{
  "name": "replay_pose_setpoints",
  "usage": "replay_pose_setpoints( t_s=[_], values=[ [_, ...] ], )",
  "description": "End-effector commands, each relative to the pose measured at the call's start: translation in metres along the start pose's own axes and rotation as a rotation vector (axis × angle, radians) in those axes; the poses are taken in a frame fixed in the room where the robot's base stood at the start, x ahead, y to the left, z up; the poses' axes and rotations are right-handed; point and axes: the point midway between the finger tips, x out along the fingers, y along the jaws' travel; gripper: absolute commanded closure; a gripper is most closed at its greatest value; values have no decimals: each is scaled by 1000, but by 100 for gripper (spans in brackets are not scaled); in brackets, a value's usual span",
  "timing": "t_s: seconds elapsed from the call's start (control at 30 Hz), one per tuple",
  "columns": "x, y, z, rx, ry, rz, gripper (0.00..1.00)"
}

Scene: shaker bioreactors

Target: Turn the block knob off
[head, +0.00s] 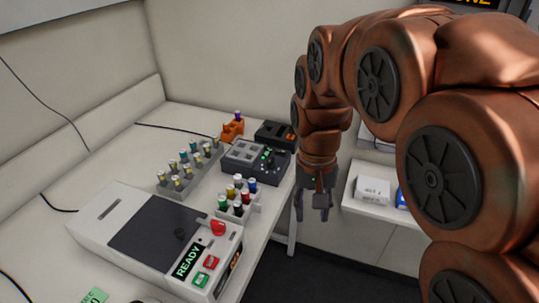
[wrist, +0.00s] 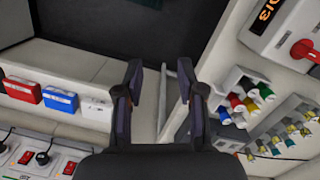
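My gripper (head: 312,205) hangs open and empty beside the right edge of the bench, pointing down. In the wrist view its two dark fingers (wrist: 166,95) are spread with nothing between them. A dark block unit (head: 255,158) with small green lights stands at the back of the bench, left of my gripper. Its knob is too small to make out. A large white unit (head: 120,215) at the front carries a red knob (head: 218,227) and a green READY display (head: 187,260). A red knob also shows at the wrist view's right edge (wrist: 304,49). My gripper touches none of these.
A rack of coloured-cap vials (head: 238,208) stands between the units, with a longer vial rack (head: 185,180) behind. A black unit (head: 275,133) and an orange holder (head: 232,131) stand farther back. A side shelf holds a white box (head: 372,190). Open floor lies below my gripper.

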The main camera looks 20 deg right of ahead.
Motion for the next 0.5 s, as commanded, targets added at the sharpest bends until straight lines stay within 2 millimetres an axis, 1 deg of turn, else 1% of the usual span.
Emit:
replay_pose_setpoints(
  t_s=[0.03,0.3,0.5],
  values=[
    [-5,-4,-17,24,4,1,61],
    [-25,-26,-98,146,36,-3,61],
    [-32,-44,-156,221,57,-9,61]
  ],
)
